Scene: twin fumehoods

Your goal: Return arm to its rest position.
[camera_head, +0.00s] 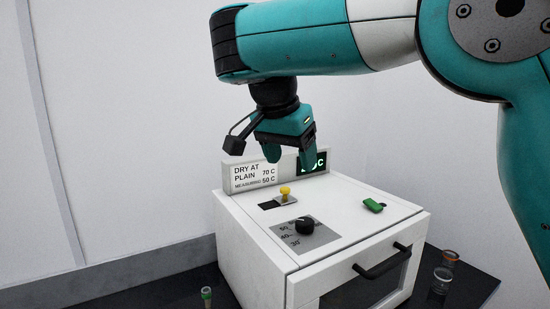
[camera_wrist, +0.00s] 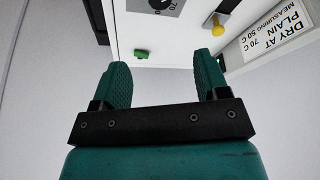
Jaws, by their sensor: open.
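My arm reaches in from the upper right in the head view. My gripper (camera_head: 290,155) hangs over the back part of a white box-shaped oven (camera_head: 330,235). In the wrist view my gripper (camera_wrist: 165,85) shows two teal fingers spread apart with nothing between them. The gripper partly hides the sign and the green display (camera_head: 318,162) behind it.
The oven top carries a yellow-capped switch (camera_head: 285,193), a black dial (camera_head: 305,225) and a green button (camera_head: 373,205). A sign (camera_head: 255,175) stands at its back. A black handle (camera_head: 382,262) juts from its front. Glass vessels (camera_head: 443,275) stand right; a green-topped tube (camera_head: 206,296) stands left.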

